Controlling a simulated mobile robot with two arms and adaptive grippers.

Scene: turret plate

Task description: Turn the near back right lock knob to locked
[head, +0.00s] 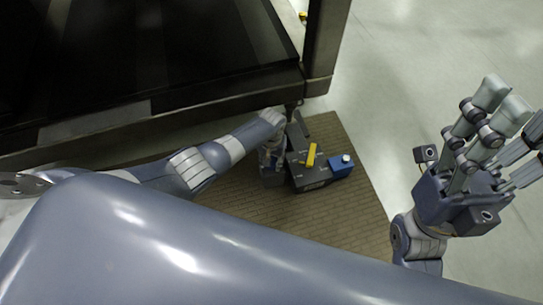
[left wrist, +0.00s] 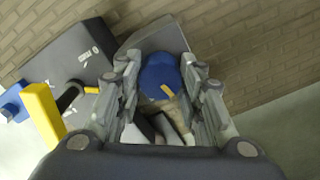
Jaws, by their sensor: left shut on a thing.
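A blue lock knob (left wrist: 158,72) with a short yellow mark sits between the fingers of my left gripper (left wrist: 163,90) in the left wrist view. The gripper is shut on it. The yellow mark slants down to the right in that view. In the head view my left gripper (head: 270,162) reaches down at the left side of a dark grey lock block (head: 309,177), and its fingers mostly hide the knob. The block also shows in the left wrist view (left wrist: 72,65), with white labels too small to read. My right gripper (head: 492,135) is raised at the right, fingers spread, empty.
A yellow lever (head: 311,154) stands on the block, and a blue part (head: 341,167) with a white top sticks out at its right. Brown brick-patterned flooring (head: 345,215) lies beneath. A large dark framed structure (head: 150,106) overhangs behind. Pale floor (head: 400,80) is clear at right.

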